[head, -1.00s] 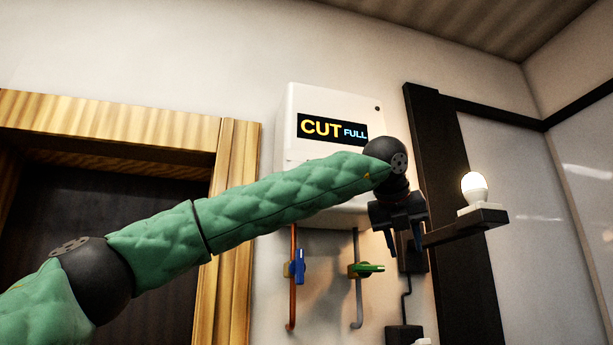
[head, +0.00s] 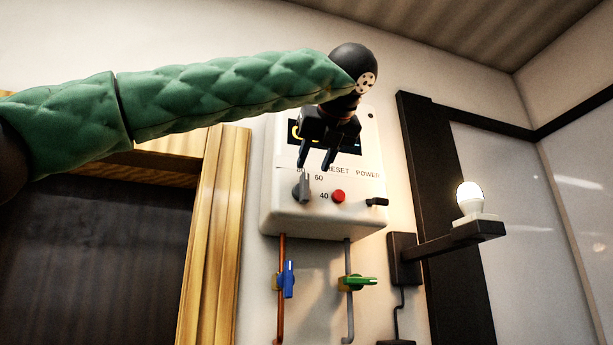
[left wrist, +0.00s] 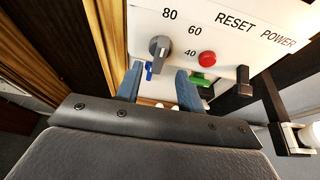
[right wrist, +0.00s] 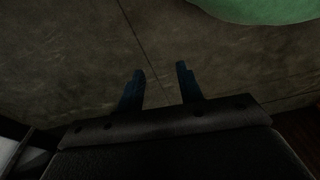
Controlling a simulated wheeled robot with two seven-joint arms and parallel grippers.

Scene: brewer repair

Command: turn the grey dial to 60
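The grey dial (head: 303,192) is on the front of the white box (head: 278,215), left of the red reset button (head: 338,196). In the left wrist view, the dial (left wrist: 160,47) has its ridge roughly upright, its upper end towards the 80 mark; 60 and 40 are to its right. My left gripper (head: 315,166) is open and empty, in front of the box and just above the dial in the head view. In the left wrist view its fingertips (left wrist: 159,72) lie either side of the dial, apparently short of it. My right gripper (right wrist: 160,70) is open and empty.
A black power switch (head: 377,202) is right of the button. Below the box, pipes carry a blue valve handle (head: 289,279) and a green one (head: 360,282). A lit bulb (head: 469,197) stands on a dark bracket to the right. The right wrist view shows dark floor.

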